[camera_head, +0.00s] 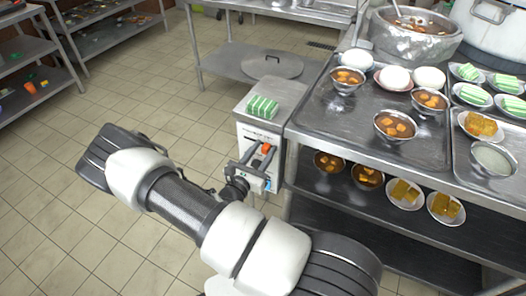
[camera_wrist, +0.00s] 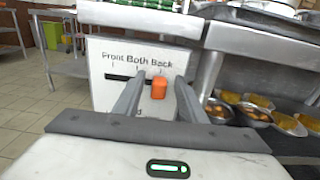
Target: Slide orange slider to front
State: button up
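The orange slider (camera_wrist: 159,88) sits in a dark horizontal slot on a white panel (camera_wrist: 106,62). The panel reads Front, Both, Back from left to right, and the slider is under the Back mark at the right. It also shows in the head view (camera_head: 266,149) on the front of a white box-shaped unit (camera_head: 246,134). My gripper (camera_wrist: 160,84) is open, with one finger on each side of the slider and a visible gap to both. In the head view my gripper (camera_head: 256,157) reaches up against the panel. The slot's lower right is partly hidden by the fingers.
A green-and-white striped item (camera_head: 262,106) lies on top of the unit. To the right is a metal counter (camera_head: 345,130) with bowls and plates, with more bowls on its lower shelf (camera_head: 340,207). Tiled floor (camera_head: 70,190) is open to the left.

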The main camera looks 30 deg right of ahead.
aim_at(246, 135)
jog(key=shift+c, duration=0.5)
grip_shut()
jog(key=w+a, duration=0.1)
jog(key=w, duration=0.1)
jog(key=w+a, duration=0.2)
jog(key=w+a+b, duration=0.1)
jog(key=w, duration=0.1)
jog(key=shift+w+a, duration=0.1)
jog(key=shift+a, duration=0.3)
jog(key=shift+w+a, duration=0.2)
jog(key=shift+w, duration=0.05)
jog(key=shift+o, duration=0.5)
grip_release()
jog(key=shift+w+a, duration=0.1)
